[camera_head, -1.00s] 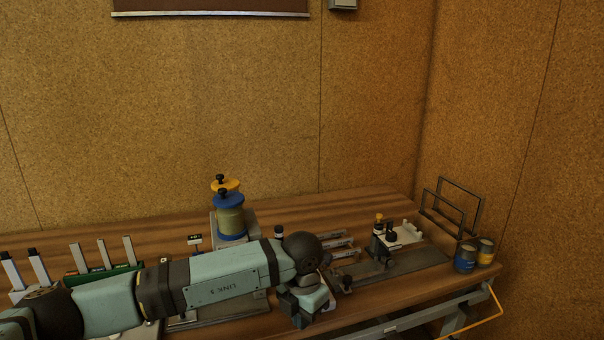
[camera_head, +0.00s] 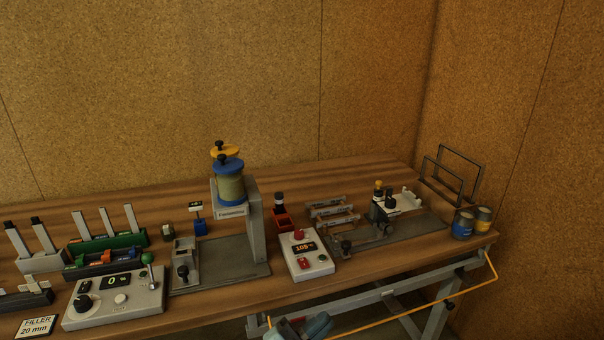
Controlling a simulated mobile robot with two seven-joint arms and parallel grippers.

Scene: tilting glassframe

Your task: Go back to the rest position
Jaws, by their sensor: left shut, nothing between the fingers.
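Most of my left arm is out of the picture. My right gripper is not in view.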

